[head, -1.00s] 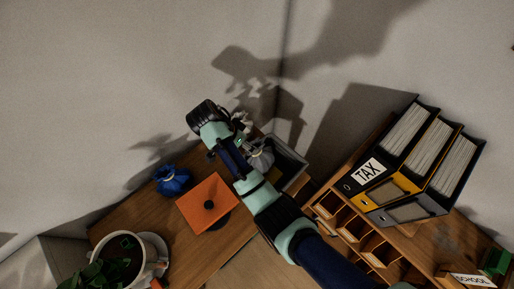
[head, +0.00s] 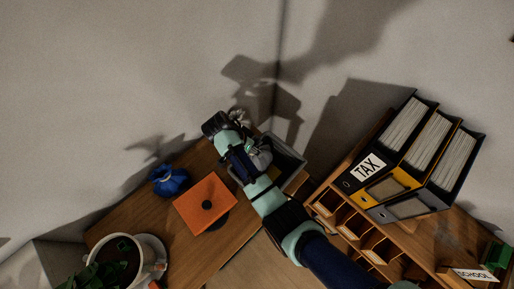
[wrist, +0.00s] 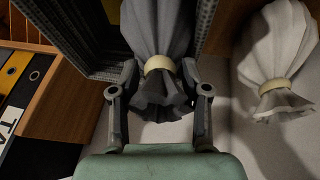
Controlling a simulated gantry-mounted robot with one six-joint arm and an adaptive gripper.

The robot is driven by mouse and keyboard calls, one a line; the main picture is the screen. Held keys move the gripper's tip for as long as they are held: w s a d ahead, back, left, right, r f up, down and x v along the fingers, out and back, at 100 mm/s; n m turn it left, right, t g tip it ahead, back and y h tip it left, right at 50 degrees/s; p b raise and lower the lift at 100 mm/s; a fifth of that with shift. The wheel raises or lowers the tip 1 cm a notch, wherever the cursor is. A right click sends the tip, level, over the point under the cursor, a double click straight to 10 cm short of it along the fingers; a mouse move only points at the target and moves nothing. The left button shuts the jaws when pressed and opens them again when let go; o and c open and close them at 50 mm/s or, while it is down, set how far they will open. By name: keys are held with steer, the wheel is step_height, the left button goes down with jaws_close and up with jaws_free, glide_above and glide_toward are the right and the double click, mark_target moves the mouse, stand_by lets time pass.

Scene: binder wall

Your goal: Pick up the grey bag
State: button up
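The grey bag (wrist: 158,30) has a beige tie around its neck and a frilled top. In the wrist view it is between the two fingers of my gripper (wrist: 159,72), near the tie. The fingers are spread, with a small gap appearing on each side of the neck; firm contact is not visible. In the head view the grey bag (head: 257,161) is at the dark grey bin (head: 290,151), partly hidden by my arm. Its lower part is cut off in the wrist view. My gripper's fingers are hidden in the head view.
A blue bag (head: 169,180), an orange square object (head: 206,202) and a potted plant (head: 112,262) are on the desk. Binders (head: 411,160) stand on a wooden organiser right of the bin.

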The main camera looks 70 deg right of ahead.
jaws_close()
